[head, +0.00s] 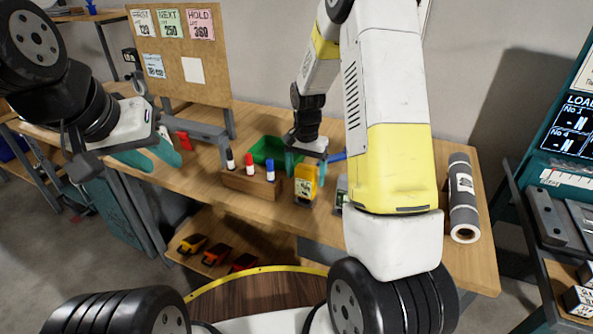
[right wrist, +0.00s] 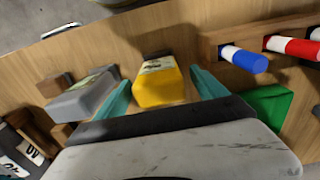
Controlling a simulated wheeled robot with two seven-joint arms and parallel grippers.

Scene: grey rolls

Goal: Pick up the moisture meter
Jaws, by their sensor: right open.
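The moisture meter appears to be the yellow handheld device (head: 305,186) with a pale label and dark end, on the wooden bench. It also shows in the right wrist view (right wrist: 157,84). My right gripper (head: 307,168) is open just above it. In the right wrist view its teal fingers (right wrist: 161,90) stand on either side of the yellow device, with visible gaps. My left gripper (head: 152,158) is open and empty at the left, over the bench's left part.
A grey device (right wrist: 82,98) lies beside the yellow one. A wooden block (head: 250,184) with black, red and blue markers and a green bin (head: 268,150) are close by. A grey roll (head: 463,200) lies at the right. A pinboard (head: 180,50) stands at the back.

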